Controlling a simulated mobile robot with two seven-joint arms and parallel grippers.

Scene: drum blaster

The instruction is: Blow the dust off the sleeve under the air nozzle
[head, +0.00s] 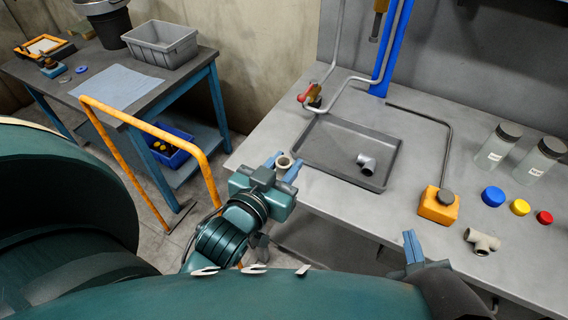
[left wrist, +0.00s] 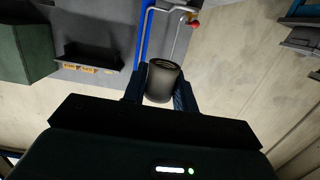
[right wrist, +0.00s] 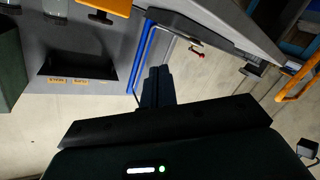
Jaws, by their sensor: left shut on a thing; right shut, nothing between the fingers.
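My left gripper (head: 283,166) is shut on a short grey-beige sleeve (head: 284,161), held in front of the workbench's near left edge. In the left wrist view the sleeve (left wrist: 163,82) sits between the fingers with its open, dark end showing. Whether dust lies on it is too small to tell. A brass-coloured piece (head: 378,24) hangs at the top of the bench's back panel; it may be the air nozzle, and its upper part is out of frame. My right gripper (head: 411,246) is shut and empty, low by the bench's front edge; its fingers (right wrist: 157,86) are together in the right wrist view.
A dark tray (head: 315,150) on the bench holds a grey elbow fitting (head: 366,163). A red-handled valve (head: 309,95) and bent pipes stand behind it. An orange block (head: 438,205) with a pipe, a tee fitting (head: 482,241), caps and jars stand right. An orange rail (head: 150,128) stands left.

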